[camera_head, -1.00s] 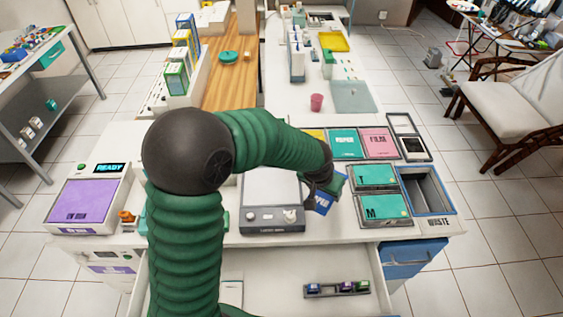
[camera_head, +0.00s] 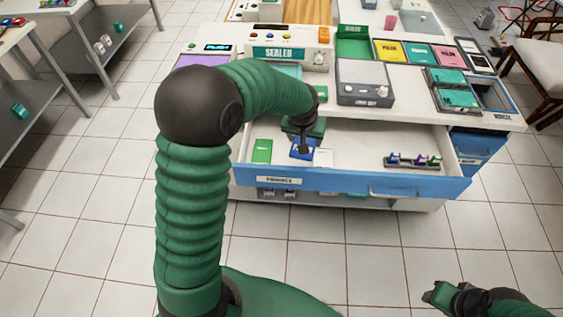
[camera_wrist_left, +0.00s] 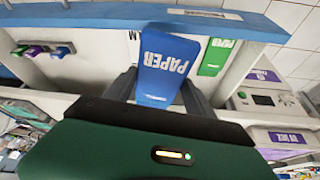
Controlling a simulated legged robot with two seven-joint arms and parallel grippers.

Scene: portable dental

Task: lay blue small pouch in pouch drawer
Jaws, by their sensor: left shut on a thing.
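The blue small pouch (camera_head: 301,154), marked PAPER in the left wrist view (camera_wrist_left: 168,66), is held between the fingers of my left gripper (camera_head: 303,143). It is over the left part of the open pouch drawer (camera_head: 345,183); I cannot tell whether it touches the drawer floor. The drawer has a blue front with a POUCHES label. A green pouch (camera_head: 262,151) lies in it left of the blue one, also seen in the left wrist view (camera_wrist_left: 216,56). My right gripper (camera_head: 440,294) is low at the right, away from the drawer, its jaw gap unclear.
A small rack with coloured items (camera_head: 412,161) sits at the drawer's right.

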